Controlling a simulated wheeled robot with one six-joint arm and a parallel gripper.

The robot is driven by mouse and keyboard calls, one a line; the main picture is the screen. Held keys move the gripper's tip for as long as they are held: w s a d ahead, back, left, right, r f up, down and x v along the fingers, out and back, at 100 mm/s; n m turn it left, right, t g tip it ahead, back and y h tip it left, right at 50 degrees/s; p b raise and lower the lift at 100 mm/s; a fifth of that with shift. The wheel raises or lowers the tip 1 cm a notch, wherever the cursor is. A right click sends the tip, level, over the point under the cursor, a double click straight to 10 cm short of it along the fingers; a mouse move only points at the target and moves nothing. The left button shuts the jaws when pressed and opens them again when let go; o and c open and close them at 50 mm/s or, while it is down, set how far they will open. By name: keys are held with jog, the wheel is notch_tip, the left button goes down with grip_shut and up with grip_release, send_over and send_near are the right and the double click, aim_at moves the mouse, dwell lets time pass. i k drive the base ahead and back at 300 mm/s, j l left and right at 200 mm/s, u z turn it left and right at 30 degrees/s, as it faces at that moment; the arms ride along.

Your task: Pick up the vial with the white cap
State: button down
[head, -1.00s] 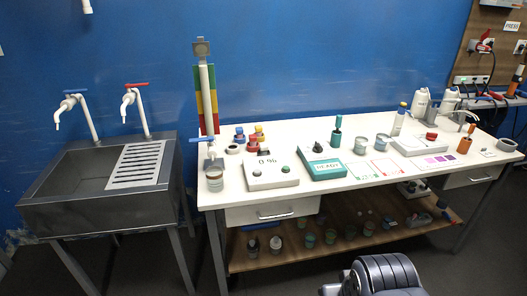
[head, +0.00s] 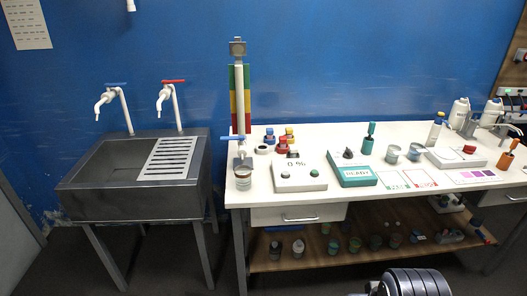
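Several small vials stand together at the left back of the white table: one with a blue cap (head: 269,136), one with a yellow cap (head: 289,134) and one with a red cap (head: 282,145). A dark-capped one (head: 293,154) is close in front. I cannot make out a white cap on any vial at this size. My gripper is not in view; only a dark ribbed part of my arm shows at the bottom right.
The white table (head: 352,208) also bears a "0 %" box (head: 300,177), a teal "READY" box (head: 352,171), a burette stand (head: 239,110) with a jar (head: 243,178), and bottles at right. A lower shelf (head: 300,262) holds several jars. A metal sink (head: 75,190) stands left.

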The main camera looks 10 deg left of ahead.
aim_at(293, 150)
jog(key=i+j+u, duration=0.2)
jog(key=i, duration=0.7)
jog(key=i+j+u, duration=0.15)
jog(key=i, duration=0.7)
